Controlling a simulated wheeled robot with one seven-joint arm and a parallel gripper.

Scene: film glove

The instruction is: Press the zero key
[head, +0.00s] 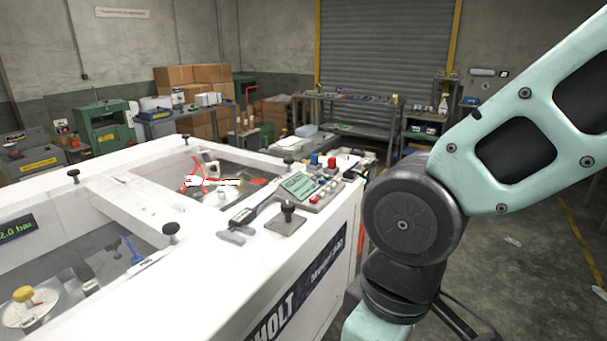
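A control panel with a tilted grey-green screen (298,184) sits on the white machine's right-hand rim. Small red and grey buttons (319,196) lie beside the screen. A handheld gauge (242,216) with a small display and a dark grey T-shaped end lies on the rim, left of the panel. No zero marking is legible on either device, so I cannot tell which key is the zero key. My arm fills the right side of the view, its lower part running down past the bottom edge. My gripper is not visible.
The white machine (245,275) has open bays with a gauge (24,300), a blue tool and red cable inside. A black knob (287,211) on a plate stands up in front of the panel. Black posts rise from the rim. Open floor (515,270) lies right of the machine.

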